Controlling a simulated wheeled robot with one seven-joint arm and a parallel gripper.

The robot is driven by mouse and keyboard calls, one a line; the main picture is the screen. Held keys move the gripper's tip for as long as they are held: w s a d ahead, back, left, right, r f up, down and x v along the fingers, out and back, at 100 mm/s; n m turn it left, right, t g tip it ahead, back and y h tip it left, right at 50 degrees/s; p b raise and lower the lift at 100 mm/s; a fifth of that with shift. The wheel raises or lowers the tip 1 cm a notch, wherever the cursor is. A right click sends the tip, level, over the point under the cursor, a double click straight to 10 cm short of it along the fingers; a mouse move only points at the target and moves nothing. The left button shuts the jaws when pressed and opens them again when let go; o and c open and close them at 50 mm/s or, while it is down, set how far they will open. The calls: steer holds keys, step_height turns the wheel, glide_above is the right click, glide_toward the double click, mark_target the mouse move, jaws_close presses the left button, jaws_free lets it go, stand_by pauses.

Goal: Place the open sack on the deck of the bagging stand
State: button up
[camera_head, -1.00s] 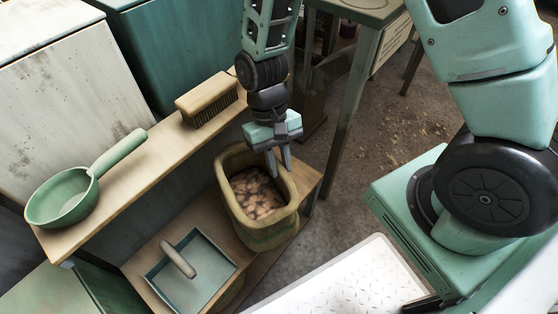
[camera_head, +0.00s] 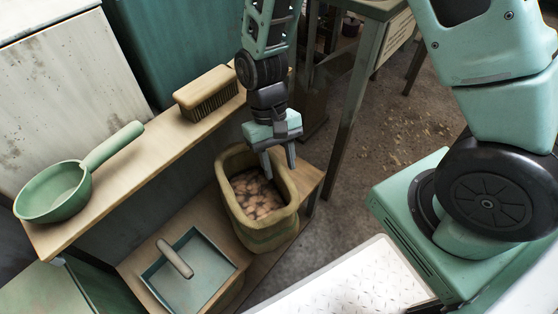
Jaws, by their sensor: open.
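The open sack (camera_head: 264,232) is an olive-tan, square-mouthed bag holding several brownish lumps. It stands upright on the lower wooden shelf at the centre of the view. My gripper (camera_head: 279,162) points down at the sack's far right rim. Its two grey fingers are apart, with the tips at or just above the rim; I cannot tell whether they straddle the wall or touch it. A green-legged stand (camera_head: 354,86) with a labelled side is at the top, right of my arm. I cannot tell whether it is the bagging stand.
A green dustpan (camera_head: 190,275) lies left of the sack on the lower shelf. The upper shelf (camera_head: 150,158) holds a green scoop (camera_head: 58,192) and a brush (camera_head: 207,93). Brown floor (camera_head: 385,140) with scattered debris is open right of the sack.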

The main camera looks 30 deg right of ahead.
steer(key=p+v, duration=0.5)
steer(key=v, duration=0.7)
steer(key=s+a+r+n+t, duration=0.2)
steer(key=s+r+n, duration=0.1)
steer(key=s+r, duration=0.2)
steer(key=s+a+r+n+t, duration=0.2)
steer(key=s+r, duration=0.4)
steer(key=s, duration=0.4)
steer(key=a+n, duration=0.1)
steer(key=n, duration=0.1)
steer(key=shift+n+t, duration=0.3)
steer(key=shift+s, duration=0.15)
step_height(320, 180, up, 28)
steer(key=p, duration=2.7)
steer(key=shift+f, duration=0.15)
